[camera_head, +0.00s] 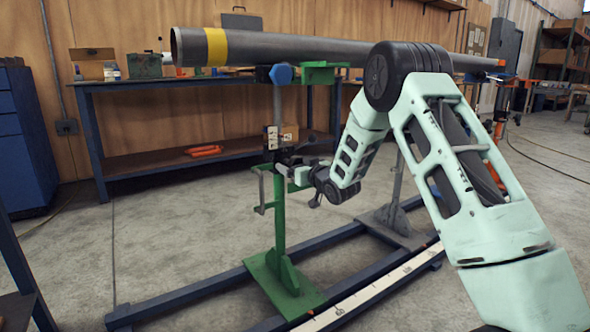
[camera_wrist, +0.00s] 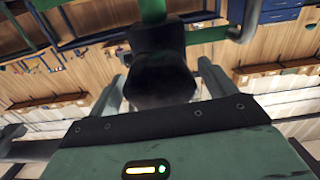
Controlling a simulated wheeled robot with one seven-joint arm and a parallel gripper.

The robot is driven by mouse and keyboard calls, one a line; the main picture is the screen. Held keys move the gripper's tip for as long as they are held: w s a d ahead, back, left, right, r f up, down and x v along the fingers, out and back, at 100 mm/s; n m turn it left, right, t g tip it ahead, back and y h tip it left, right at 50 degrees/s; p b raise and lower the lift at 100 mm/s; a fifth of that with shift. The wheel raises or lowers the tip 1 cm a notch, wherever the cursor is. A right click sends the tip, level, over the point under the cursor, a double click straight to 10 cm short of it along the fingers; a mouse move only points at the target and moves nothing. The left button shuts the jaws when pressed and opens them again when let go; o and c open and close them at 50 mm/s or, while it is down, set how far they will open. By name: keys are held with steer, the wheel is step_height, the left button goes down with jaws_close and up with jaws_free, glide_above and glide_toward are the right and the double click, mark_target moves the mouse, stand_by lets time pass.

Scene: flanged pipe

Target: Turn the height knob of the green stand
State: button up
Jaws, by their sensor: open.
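The green stand (camera_head: 279,215) stands upright on the blue floor rails, its base plate (camera_head: 262,268) flat on them. In the wrist view, a dark rounded piece (camera_wrist: 160,68), apparently the height knob, sits in front of the green post (camera_wrist: 152,10). My gripper (camera_wrist: 165,80) is open, with one pale finger on each side of this piece. I cannot tell whether the fingers touch it. In the head view my gripper (camera_head: 286,172) is at the stand's post, at mid height; the knob is hard to make out there.
A T-shaped handle (camera_head: 261,190) hangs left of the post. A grey stand (camera_head: 395,215) is behind my arm. A workbench (camera_head: 135,85) lines the wall. Open floor lies left of the rails.

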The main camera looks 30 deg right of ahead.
steer(key=shift+w, duration=0.35)
steer(key=c, duration=1)
steer(key=shift+n, duration=0.3)
steer(key=n, duration=0.2)
steer(key=n+b, duration=0.1)
steer(key=n, duration=0.2)
steer(key=shift+a+f, duration=0.15)
steer(key=shift+a, duration=0.05)
steer(key=n+b, duration=0.1)
steer(key=n, duration=0.4)
steer(key=shift+f+n+b, duration=0.1)
steer(key=shift+n+b, duration=0.2)
steer(key=shift+b, duration=0.1)
steer(key=n+b, duration=0.1)
steer(key=n, duration=0.4)
steer(key=shift+f+n+b, duration=0.1)
steer(key=shift+n+b, duration=0.2)
steer(key=shift+b, duration=0.05)
steer(key=n+b, duration=0.1)
steer(key=n, duration=0.3)
steer(key=shift+n, duration=0.4)
